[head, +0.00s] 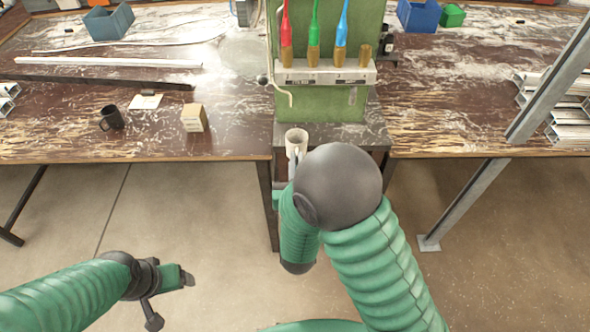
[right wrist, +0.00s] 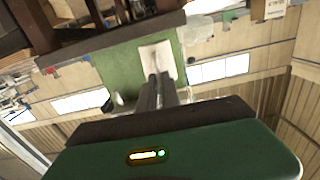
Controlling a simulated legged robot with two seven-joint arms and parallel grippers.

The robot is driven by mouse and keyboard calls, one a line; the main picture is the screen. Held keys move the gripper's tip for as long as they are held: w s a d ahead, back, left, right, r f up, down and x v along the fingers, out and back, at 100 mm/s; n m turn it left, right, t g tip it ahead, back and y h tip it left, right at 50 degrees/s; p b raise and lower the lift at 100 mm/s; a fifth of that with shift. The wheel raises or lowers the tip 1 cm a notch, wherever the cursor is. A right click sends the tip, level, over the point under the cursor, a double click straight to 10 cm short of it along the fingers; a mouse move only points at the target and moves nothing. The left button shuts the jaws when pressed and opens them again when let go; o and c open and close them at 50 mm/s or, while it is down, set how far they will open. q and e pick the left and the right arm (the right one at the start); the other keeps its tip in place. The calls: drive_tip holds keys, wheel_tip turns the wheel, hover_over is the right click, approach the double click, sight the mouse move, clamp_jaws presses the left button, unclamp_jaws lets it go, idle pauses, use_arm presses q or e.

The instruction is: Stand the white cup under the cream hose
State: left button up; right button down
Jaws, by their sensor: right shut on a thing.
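The white cup (head: 296,137) is in front of the green machine, over the left part of its dark shelf (head: 350,135). My right gripper (head: 296,162) is shut on the cup, mostly hidden behind my own arm. In the right wrist view the cup (right wrist: 156,57) shows at the fingertips (right wrist: 158,80). I cannot tell whether its base touches the shelf. A thin cream hose (head: 289,94) bends down at the machine's left front, above and behind the cup. My left gripper (head: 173,298) is low at the left, away from everything; its jaw opening is unclear.
Red (head: 286,30), green (head: 314,30) and blue (head: 342,30) hoses with brass ends stand on the machine's pale bar (head: 325,76). A black mug (head: 111,118) and a small tan box (head: 194,118) stand on the left table. A grey post (head: 550,85) stands at the right.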

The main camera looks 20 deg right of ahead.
sight(291, 139)
drive_tip(key=shift+w+a+f, duration=0.1)
drive_tip(key=shift+w+a, duration=0.3)
drive_tip(key=shift+w, duration=0.25)
drive_tip(key=shift+w+a+f, duration=0.1)
drive_tip(key=shift+w+a, duration=0.3)
drive_tip(key=shift+w, duration=0.55)
drive_tip(key=w+d, duration=0.1)
drive_tip(key=w, duration=0.1)
drive_tip(key=w+d+b, duration=0.1)
drive_tip(key=shift+w+d+f, duration=0.2)
drive_tip(key=shift+w+d, duration=0.2)
drive_tip(key=shift+w, duration=0.35)
drive_tip(key=shift+w+a+r, duration=0.1)
drive_tip(key=shift+w+a, duration=0.3)
drive_tip(key=shift+w, duration=0.1)
use_arm(q)
drive_tip(key=shift+a+f, duration=0.6)
drive_tip(key=shift+f, duration=0.25)
use_arm(e)
drive_tip(key=shift+s+d, duration=0.1)
drive_tip(key=shift+d, duration=0.3)
use_arm(q)
drive_tip(key=shift+a, duration=0.25)
use_arm(e)
drive_tip(key=shift+a, duration=0.25)
